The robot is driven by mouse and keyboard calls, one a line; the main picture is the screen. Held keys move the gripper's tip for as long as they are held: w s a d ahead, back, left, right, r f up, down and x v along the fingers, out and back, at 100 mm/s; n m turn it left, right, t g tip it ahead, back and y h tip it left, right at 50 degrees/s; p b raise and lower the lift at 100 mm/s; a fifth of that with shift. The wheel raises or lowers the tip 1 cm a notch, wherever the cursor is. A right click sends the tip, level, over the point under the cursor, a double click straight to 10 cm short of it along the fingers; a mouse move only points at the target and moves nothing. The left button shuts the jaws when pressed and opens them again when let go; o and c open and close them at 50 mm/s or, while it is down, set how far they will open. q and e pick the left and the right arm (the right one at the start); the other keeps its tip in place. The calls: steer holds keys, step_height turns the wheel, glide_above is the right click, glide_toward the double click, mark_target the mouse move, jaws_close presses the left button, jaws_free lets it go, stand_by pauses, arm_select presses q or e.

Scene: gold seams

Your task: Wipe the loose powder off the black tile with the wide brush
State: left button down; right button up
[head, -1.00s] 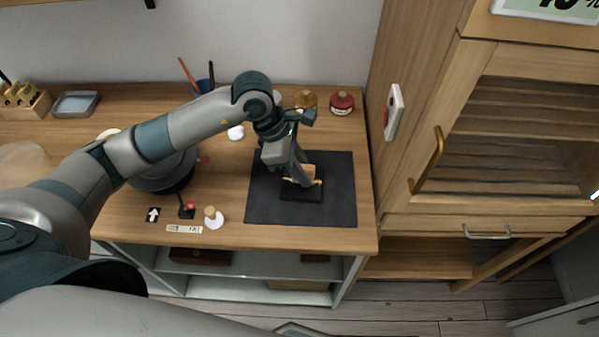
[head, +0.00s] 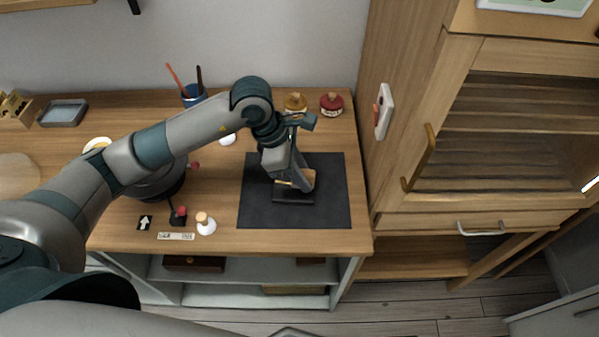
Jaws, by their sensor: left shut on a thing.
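The black tile (head: 293,197) lies on the dark mat (head: 330,212) near the right end of the table. My left gripper (head: 298,185) is over it, shut on the wide brush (head: 284,182), of which a tan, wooden-looking part shows. The brush is low over the tile; I cannot tell whether its bristles touch it. Gripper and brush hide the tile's far part. I cannot make out loose powder on the part that shows. My right gripper is not in view.
A red-lidded jar (head: 331,104) and an amber jar (head: 295,103) stand behind the mat. A blue cup (head: 193,95) holds brushes. A small white knobbed item (head: 206,224) stands left of the mat. A tall wooden cabinet (head: 450,130) bounds the right side.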

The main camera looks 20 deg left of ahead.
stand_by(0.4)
arm_select(q)
steer(key=shift+w+f+b, duration=0.1)
steer(key=shift+w+b, duration=0.15)
steer(key=shift+b, duration=0.1)
steer(key=shift+w, duration=0.35)
steer(key=shift+s, duration=0.15)
steer(key=shift+s+b, duration=0.4)
steer(key=shift+s, duration=0.1)
